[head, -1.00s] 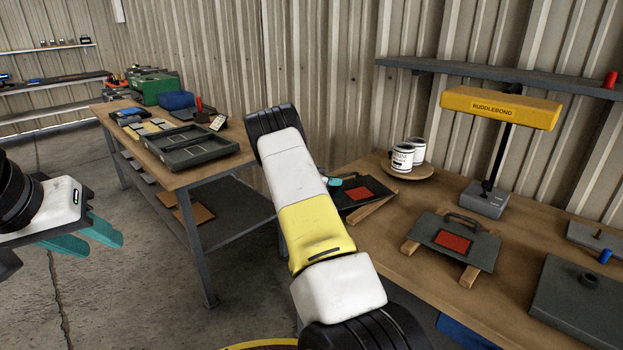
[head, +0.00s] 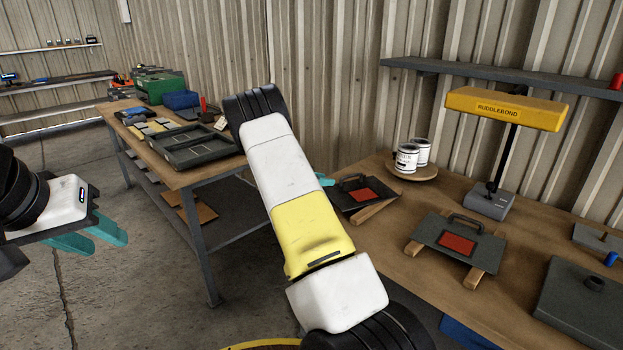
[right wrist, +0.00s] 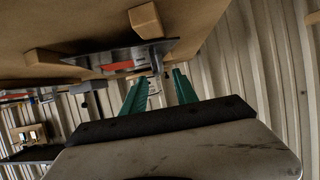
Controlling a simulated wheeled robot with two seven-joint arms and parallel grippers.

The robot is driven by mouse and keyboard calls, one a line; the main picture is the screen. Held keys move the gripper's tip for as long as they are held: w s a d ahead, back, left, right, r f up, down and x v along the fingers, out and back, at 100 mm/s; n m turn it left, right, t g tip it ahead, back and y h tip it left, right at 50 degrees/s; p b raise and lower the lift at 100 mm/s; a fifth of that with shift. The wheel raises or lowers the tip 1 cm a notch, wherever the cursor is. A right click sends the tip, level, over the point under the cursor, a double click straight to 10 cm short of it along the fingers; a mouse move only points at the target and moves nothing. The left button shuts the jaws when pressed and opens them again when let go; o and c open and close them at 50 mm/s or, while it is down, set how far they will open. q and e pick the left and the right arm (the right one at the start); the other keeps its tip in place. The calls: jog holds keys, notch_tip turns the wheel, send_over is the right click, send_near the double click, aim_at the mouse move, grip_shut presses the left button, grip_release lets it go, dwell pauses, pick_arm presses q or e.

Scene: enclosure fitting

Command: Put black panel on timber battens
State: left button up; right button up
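A black panel (head: 347,198) with a red patch and a handle lies over a timber batten (head: 376,211) at the bench's left end. In the right wrist view the panel (right wrist: 85,60) shows edge-on, with timber blocks (right wrist: 145,20) at it. My right gripper (right wrist: 163,76) is open, its teal fingertips apart and pointing at the panel's handle side, with nothing seen held. In the head view my right arm hides most of it; one teal tip (head: 325,180) shows left of the panel. My left gripper (head: 108,240) is open and empty, far left above the floor.
A similar dark panel (head: 430,235) with a red patch rests on two battens further right. A second table (head: 190,178) holds a tray.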

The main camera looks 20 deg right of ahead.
jog(key=s+a+r+n+g+y, duration=0.1)
jog(key=s+a+r+n+y, duration=0.1)
jog(key=s+a+r+y, duration=0.45)
jog(key=s+a+r+n+g+y, duration=0.1)
jog(key=s+a+r+n, duration=0.25)
jog(key=s+r, duration=0.75)
jog(key=s+a+r+n+t+y, duration=0.1)
jog(key=s+a+n+y, duration=0.1)
jog(key=s+a, duration=0.3)
jog(key=s+a+r+n+t+y, duration=0.1)
jog(key=s+a+r+n+y, duration=0.1)
jog(key=s, duration=0.9)
jog(key=s+a+r+n+t+y, duration=0.1)
jog(key=s+a+n+t+y, duration=0.1)
jog(key=s+a+n, duration=0.3)
jog(key=s+a+y, duration=0.1)
jog(key=s+a, duration=0.2)
jog(key=shift+a+r, duration=0.15)
jog(key=shift+r, duration=0.2)
jog(key=shift+s+n, duration=0.1)
jog(key=shift+n, duration=0.15)
